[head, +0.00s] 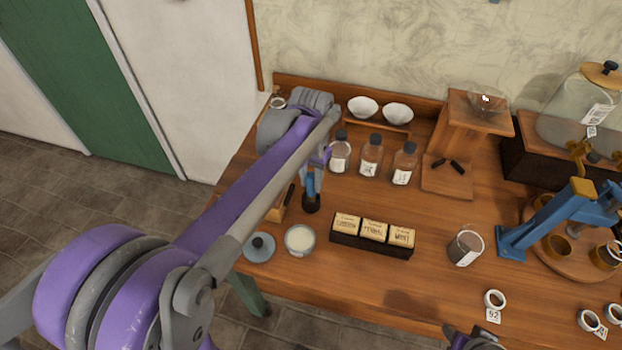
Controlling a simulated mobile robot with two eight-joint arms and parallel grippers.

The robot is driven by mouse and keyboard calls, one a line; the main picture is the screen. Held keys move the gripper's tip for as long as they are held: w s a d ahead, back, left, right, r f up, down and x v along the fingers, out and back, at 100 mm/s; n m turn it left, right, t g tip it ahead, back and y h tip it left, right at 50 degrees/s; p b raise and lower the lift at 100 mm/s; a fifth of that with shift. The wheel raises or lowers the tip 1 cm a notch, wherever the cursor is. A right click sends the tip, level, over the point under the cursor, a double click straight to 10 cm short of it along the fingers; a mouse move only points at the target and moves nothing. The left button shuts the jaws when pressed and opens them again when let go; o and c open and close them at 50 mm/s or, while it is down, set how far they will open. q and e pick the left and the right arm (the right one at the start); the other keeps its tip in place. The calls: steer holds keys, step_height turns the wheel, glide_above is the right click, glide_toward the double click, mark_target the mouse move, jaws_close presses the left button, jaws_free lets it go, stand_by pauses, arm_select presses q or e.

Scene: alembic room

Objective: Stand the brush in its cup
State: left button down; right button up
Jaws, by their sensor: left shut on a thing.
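My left gripper (314,172) points down over the left part of the wooden table, shut on the brush. A narrow blue piece (310,186), which looks like part of the brush, shows below it. My fingers and wrist hide most of the brush. Part of my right gripper (474,341) shows at the bottom edge, too cut off to read.
Labelled bottles (370,156) stand behind to the right. A wooden stand (448,180) and blue press (545,222) are farther right.

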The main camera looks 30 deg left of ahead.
arm_select(q)
steer(key=c, duration=0.5)
jaws_free()
steer(key=shift+o, duration=0.2)
steer(key=o, duration=0.4)
steer(key=shift+r, duration=0.1)
arm_select(e)
steer(key=shift+r, duration=0.1)
arm_select(q)
steer(key=shift+r+p, duration=2.25)
steer(key=shift+r, duration=1.75)
arm_select(e)
step_height(320, 180, up, 6)
steer(key=w, duration=0.2)
steer(key=shift+t, duration=0.3)
arm_select(q)
steer(key=shift+s+f, duration=0.1)
